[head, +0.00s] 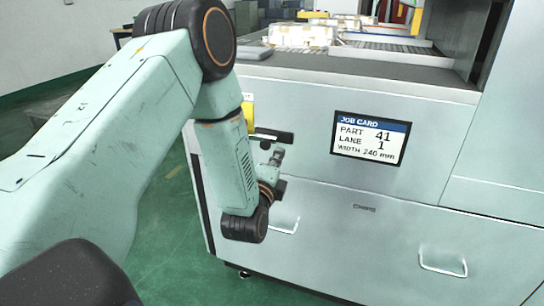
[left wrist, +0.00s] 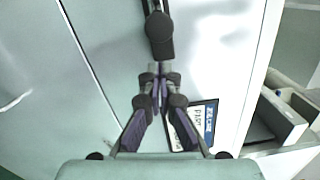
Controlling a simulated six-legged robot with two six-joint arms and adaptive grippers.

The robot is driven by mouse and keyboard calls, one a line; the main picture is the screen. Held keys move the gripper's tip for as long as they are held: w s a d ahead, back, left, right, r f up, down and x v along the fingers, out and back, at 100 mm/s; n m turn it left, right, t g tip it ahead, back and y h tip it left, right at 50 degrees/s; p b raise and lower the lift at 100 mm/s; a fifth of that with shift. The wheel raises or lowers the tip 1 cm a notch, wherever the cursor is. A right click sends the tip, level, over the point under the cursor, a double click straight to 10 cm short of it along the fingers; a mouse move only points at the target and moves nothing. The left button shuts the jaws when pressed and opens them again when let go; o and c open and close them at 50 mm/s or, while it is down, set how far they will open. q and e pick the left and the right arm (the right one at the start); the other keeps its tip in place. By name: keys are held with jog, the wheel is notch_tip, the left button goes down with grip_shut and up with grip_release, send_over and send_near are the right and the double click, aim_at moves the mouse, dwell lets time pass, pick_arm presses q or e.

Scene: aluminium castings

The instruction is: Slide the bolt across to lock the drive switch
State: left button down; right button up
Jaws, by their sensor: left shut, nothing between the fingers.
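My left gripper (head: 276,154) is shut and empty in front of the machine's pale front panel. In the head view a dark bar (head: 271,134), which looks like the bolt, lies across the panel just above the fingertips. In the left wrist view the shut fingers (left wrist: 157,78) point at a dark rounded knob (left wrist: 159,38) on a narrow dark strip, just beyond the tips. I cannot tell whether they touch it. A yellow plate (head: 248,112) shows above the bar, partly behind my arm. I cannot make out the drive switch. My right gripper is not in view.
A job card screen (head: 371,138) sits on the panel right of the gripper, and also shows in the left wrist view (left wrist: 203,122). Drawer handles (head: 442,262) stick out lower down. Green floor is open at lower left.

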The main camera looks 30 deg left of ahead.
pick_arm(q)
jog(key=shift+a+r, duration=0.1)
jog(key=shift+a, duration=0.7)
jog(key=shift+s+a, duration=0.1)
jog(key=shift+a, duration=0.05)
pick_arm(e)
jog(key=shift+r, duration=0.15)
